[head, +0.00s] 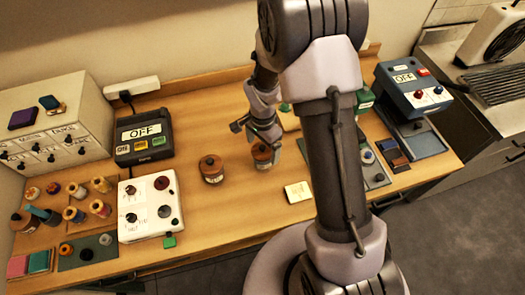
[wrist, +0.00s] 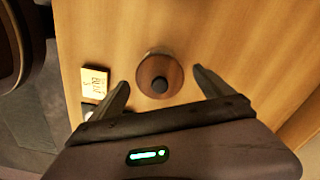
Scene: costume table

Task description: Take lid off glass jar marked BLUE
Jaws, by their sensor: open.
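Two brown jars with dark-knobbed lids stand on the wooden table in the head view: a left jar (head: 211,170) and a right jar (head: 262,156). Each has a pale label, too small to read, so I cannot tell which one says BLUE. My gripper (head: 254,134) is open just above the right jar. In the wrist view a round brown lid (wrist: 172,61) with a black knob is seen from above. The fingers of my gripper (wrist: 161,81) are spread on either side of it, apart from it. The jar's body is hidden below the lid.
A cream card (head: 298,192) lies right of the jars; it also shows in the wrist view (wrist: 95,80). A white panel with knobs (head: 150,207) and a black OFF box (head: 143,138) stand left. A blue OFF box (head: 412,88) stands right. Table front is clear near the jars.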

